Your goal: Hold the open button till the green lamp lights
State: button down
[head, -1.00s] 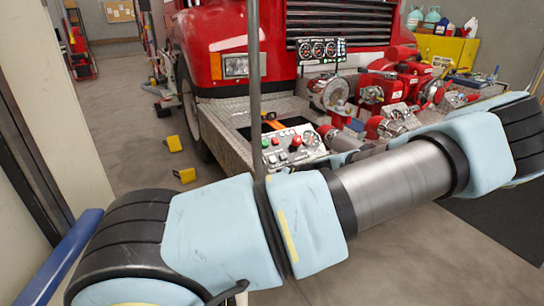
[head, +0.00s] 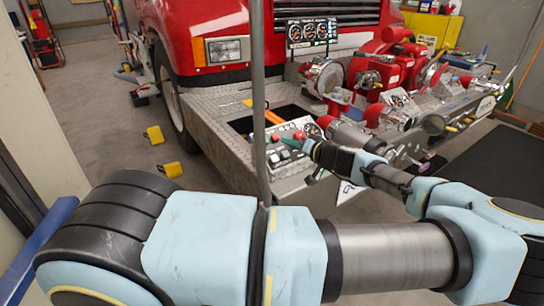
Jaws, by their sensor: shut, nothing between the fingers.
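A small control panel (head: 282,159) sits on the truck's front bumper, with a red knob (head: 300,135) and several smaller buttons. My thin vertical post crosses its left part. My gripper (head: 309,146) is shut and reaches in from the right, its tips over the panel's right part, close by the red knob. I cannot tell if the tips touch a button. The gripper hides part of the panel. The labels are too small to read, so I cannot tell which is the open button. I cannot make out a lit green lamp on the panel.
A gauge board (head: 312,32) stands above the bumper. Red pump parts and metal fittings (head: 398,75) crowd the bumper to the right. The red truck (head: 195,30) is behind. Two yellow chocks (head: 154,135) lie on the open floor at left.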

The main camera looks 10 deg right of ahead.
jog(key=b, duration=0.3)
send_near(272, 155)
jog(key=r+x, duration=0.1)
jog(key=x, duration=0.3)
jog(key=shift+w+a+b, duration=0.3)
jog(key=shift+w+b, duration=0.25)
jog(key=shift+w, duration=0.1)
jog(key=shift+f, duration=0.1)
dwell(1.4)
jog(key=shift+w+a+f+b, duration=0.15)
jog(key=shift+f+b, duration=0.2)
jog(key=shift+b, duration=0.3)
jog(key=shift+w+a+f+b, duration=0.1)
jog(key=shift+w+f+b, duration=0.15)
jog(key=shift+f+b, duration=0.25)
dwell(0.5)
jog(key=shift+r, duration=0.15)
dwell(2.7)
jog(key=shift+s+d+r, duration=0.25)
jog(key=shift+s+r, duration=0.2)
jog(key=shift+r, duration=0.35)
